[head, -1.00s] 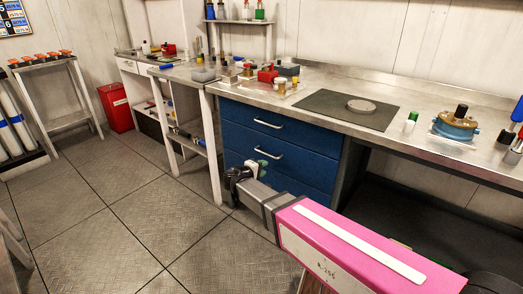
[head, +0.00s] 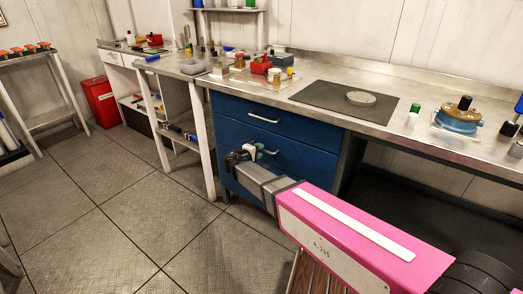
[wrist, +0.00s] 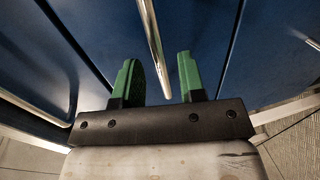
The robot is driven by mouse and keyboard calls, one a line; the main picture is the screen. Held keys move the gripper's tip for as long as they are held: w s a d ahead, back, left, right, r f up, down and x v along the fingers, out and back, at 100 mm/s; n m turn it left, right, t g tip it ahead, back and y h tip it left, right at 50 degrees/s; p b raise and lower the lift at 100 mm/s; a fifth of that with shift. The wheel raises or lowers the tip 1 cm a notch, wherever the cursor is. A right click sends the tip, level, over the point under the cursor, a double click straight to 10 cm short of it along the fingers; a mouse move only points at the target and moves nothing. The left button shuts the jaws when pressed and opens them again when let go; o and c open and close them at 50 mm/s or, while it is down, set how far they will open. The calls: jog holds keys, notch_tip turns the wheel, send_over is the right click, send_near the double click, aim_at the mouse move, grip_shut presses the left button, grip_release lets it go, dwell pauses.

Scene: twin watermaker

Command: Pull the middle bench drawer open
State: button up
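The blue bench drawers (head: 232,130) are stacked under the metal worktop and look shut. The top drawer's handle (head: 263,118) is in clear view. The middle drawer's handle is mostly hidden behind my gripper (head: 252,152) in the head view. In the wrist view a metal bar handle (wrist: 151,40) runs between the two green fingers of my gripper (wrist: 156,68). The fingers are apart, one on each side of the bar, with a visible gap on both sides. My gripper is open and holds nothing.
The worktop (head: 300,78) above carries a dark mat (head: 325,102), a blue-based device (head: 458,118) and small containers. A table leg (head: 203,150) stands left of the drawers. The floor (head: 110,220) in front is clear.

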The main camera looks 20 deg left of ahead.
jog(key=shift+x, duration=1.4)
grip_shut()
jog(key=f+v, duration=0.3)
jog(key=v, duration=1.1)
jog(key=s+f+v, duration=0.1)
jog(key=f+v, duration=0.2)
jog(key=v, duration=1.1)
jog(key=shift+s+a, duration=0.25)
jog(key=shift+a, duration=0.05)
grip_release()
jog(key=v, duration=1)
jog(key=shift+s+a, duration=0.15)
jog(key=shift+s, duration=0.2)
